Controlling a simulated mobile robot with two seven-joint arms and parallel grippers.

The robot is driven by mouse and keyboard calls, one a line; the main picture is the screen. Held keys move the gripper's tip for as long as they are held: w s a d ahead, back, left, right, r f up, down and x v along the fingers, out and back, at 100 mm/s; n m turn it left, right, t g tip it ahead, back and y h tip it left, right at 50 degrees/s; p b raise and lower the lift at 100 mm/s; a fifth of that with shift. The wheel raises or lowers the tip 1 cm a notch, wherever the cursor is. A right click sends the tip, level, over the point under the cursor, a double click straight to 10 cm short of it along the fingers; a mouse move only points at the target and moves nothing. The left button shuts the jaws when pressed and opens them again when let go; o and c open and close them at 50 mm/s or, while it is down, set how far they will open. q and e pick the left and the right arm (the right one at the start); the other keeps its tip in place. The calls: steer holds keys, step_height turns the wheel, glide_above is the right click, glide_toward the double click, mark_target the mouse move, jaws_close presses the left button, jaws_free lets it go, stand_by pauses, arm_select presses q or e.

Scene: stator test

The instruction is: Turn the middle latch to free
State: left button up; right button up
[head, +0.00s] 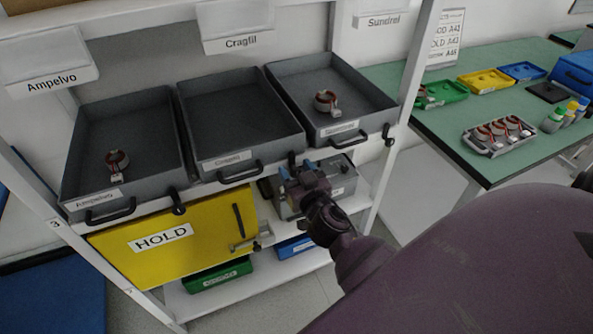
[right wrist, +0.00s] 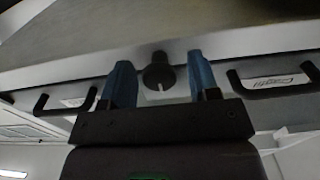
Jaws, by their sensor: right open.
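The middle latch (head: 291,158) is a dark knob on the shelf's front edge, between the Cragfil tray (head: 232,162) and the right-hand tray (head: 345,128). In the right wrist view the gripper (right wrist: 162,82) shows a gap between each finger and the knob. The latch's exact angle is hard to tell. My left gripper is out of view.
Other latches sit at left (head: 177,202) and right (head: 388,135) on the shelf edge. Tray handles (head: 241,173) stick out nearby. A yellow HOLD panel (head: 205,225) is below. A grey box (head: 340,183) stands under the gripper. A green table (head: 450,135) is at right.

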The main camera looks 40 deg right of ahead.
steer(key=shift+c, duration=0.3)
steer(key=c, duration=0.8)
